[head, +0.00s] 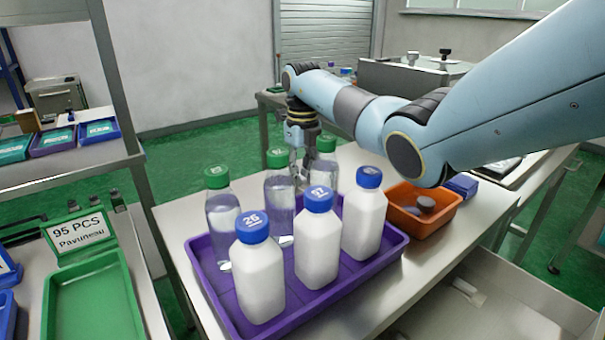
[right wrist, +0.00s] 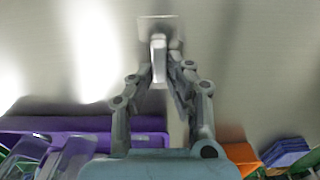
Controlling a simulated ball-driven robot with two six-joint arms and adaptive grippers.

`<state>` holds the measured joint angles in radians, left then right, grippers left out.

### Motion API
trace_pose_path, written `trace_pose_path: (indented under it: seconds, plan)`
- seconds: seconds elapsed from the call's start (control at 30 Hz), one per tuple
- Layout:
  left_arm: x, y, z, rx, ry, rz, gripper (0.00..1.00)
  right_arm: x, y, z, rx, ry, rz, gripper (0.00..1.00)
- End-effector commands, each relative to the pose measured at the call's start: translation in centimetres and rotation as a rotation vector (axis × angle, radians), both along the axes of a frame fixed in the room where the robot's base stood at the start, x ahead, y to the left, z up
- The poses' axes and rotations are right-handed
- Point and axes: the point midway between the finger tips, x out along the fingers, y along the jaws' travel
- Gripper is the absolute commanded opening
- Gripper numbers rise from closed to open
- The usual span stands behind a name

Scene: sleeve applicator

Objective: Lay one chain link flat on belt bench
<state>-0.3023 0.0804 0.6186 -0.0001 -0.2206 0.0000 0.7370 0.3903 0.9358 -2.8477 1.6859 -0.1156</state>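My right gripper (head: 306,158) reaches down over the far part of the steel bench (head: 340,318), behind the bottles, which partly hide its fingers. In the right wrist view its fingers (right wrist: 162,80) are drawn close together around a small pale metal piece, which looks like the chain link (right wrist: 158,46). The piece sticks out past the fingertips toward the bench, in front of a pale squarish patch. I cannot tell whether it touches the bench. The link cannot be made out in the head view. My left gripper is not in view.
A purple tray (head: 222,312) holds white bottles with blue caps and clear bottles with green caps, close to the right gripper. An orange bin (head: 437,226) with dark round pieces and a blue box (head: 461,185) stand to the right. A green tray (head: 95,300) is at left.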

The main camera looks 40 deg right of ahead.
Motion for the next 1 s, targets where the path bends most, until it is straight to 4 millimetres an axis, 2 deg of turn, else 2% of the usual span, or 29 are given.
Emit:
trace_pose_path:
  seconds: [0.03,0.17,0.4,0.53,0.67,0.8,1.0]
  plan:
    - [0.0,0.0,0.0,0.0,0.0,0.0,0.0,0.0,0.0,-0.1,0.0,0.001,0.0,0.2]
    - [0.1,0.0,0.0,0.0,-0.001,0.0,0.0,0.0,0.0,-0.1,0.0,0.001,0.0,0.37]
    - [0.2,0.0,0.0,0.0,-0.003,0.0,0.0,-0.1,0.0,-0.1,0.0,0.001,0.0,0.38]
    - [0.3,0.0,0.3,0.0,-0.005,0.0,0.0,0.0,-0.1,0.7,-0.001,-0.001,0.0,0.38]
    - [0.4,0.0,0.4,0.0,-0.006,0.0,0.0,0.0,-0.1,3.0,-0.002,-0.003,0.0,0.38]
    - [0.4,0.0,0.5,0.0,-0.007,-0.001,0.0,0.1,-0.1,6.3,-0.003,-0.005,-0.001,0.38]
    - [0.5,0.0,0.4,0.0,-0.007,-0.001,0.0,0.0,-0.1,10.3,0.0,-0.002,0.0,0.38]
